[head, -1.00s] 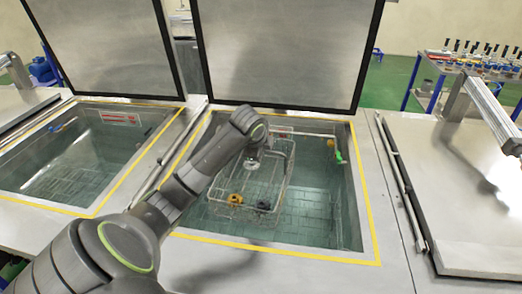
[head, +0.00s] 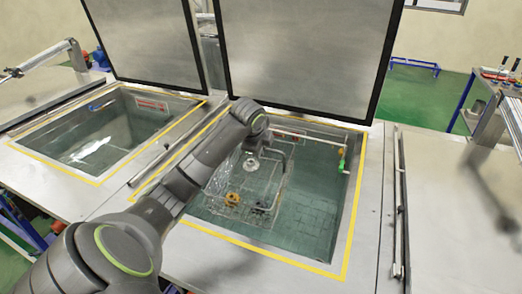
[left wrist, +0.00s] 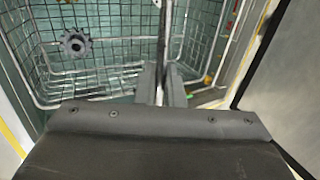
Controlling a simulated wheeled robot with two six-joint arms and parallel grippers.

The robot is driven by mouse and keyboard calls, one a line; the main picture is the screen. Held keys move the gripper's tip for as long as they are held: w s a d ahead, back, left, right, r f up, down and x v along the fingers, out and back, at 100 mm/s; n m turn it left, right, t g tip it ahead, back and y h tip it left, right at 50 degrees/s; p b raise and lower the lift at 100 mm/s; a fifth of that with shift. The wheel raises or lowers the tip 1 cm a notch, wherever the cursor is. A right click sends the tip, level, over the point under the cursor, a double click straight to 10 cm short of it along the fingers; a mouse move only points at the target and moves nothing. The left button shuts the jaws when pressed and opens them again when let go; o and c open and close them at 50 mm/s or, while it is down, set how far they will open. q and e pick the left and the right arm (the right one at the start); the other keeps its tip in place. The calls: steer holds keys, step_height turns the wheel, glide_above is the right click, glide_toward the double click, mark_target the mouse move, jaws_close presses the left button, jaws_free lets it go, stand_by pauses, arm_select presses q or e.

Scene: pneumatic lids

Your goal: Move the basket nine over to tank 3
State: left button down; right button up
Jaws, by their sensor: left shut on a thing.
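The wire basket (head: 268,187) hangs inside the open middle tank (head: 318,243), towards its left side, with a yellow-orange part (head: 233,198) and a dark part (head: 259,210) in it. My left gripper (head: 252,163) is over the basket, shut on its upright handle. In the left wrist view the two fingers (left wrist: 163,88) close around a thin bar, and a dark gear-like part (left wrist: 75,43) shows in the wire basket (left wrist: 110,80). I cannot read any tank number or basket label. My right gripper is out of view.
A second open tank (head: 70,175) lies to the left. Raised lids (head: 300,60) stand behind both open tanks. A closed lid (head: 455,220) is on the right. A green-handled valve (head: 342,163) is at the middle tank's right wall. A rack (head: 500,80) stands at back right.

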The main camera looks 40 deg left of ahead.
arm_select(q)
step_height(320, 180, up, 12)
steer(key=a+g+p, duration=0.1)
steer(key=p, duration=0.6)
steer(key=shift+w+m+h+p, duration=0.4)
steer(key=shift+a, duration=0.1)
